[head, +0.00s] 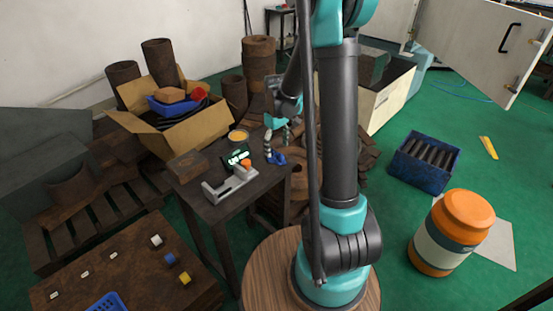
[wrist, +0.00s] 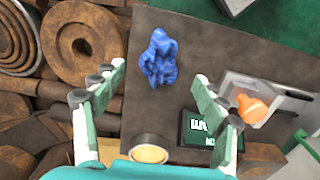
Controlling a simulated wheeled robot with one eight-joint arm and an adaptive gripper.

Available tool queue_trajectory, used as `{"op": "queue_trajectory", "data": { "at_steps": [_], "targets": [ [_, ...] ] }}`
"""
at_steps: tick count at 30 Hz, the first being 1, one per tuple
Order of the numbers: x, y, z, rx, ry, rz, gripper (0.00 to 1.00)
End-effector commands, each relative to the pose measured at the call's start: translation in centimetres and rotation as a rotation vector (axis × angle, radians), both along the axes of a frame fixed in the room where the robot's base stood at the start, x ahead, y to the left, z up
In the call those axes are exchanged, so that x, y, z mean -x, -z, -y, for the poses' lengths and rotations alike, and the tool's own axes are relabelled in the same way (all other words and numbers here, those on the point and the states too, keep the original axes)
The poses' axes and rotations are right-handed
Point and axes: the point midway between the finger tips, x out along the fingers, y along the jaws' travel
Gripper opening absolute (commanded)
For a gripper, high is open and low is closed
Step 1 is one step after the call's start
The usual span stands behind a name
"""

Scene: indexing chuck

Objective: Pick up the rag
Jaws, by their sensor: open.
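The rag (wrist: 158,57) is a crumpled blue cloth lying on the dark table (wrist: 150,105). In the head view the rag (head: 276,158) is at the table's right part, close to the edge. My gripper (wrist: 159,76) is open and empty, its two fingers spread to either side in the wrist view, with the rag ahead between and just beyond the fingertips. In the head view my gripper (head: 278,138) is above the table beside the rag. The gap in height between fingers and rag is hard to judge.
A grey fixture with an orange knob (wrist: 252,107), a dark display (wrist: 205,130) and a round tin (wrist: 150,149) share the table. Rusty round parts (wrist: 80,45) lie beside it. A cardboard box (head: 190,132) stands behind. An orange barrel (head: 452,232) stands on the floor at right.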

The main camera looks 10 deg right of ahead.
Motion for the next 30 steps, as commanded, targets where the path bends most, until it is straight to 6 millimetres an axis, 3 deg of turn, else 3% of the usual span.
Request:
{"op": "queue_trajectory", "data": {
  "at_steps": [7,17,30],
  "targets": [
    [-0.1,3.3,-0.1,0.000,0.000,0.000,0.72],
    [-0.1,4.0,-0.1,0.000,0.000,0.000,0.72],
    [-0.1,3.9,-0.1,0.000,0.000,0.000,0.20]
  ]
}}
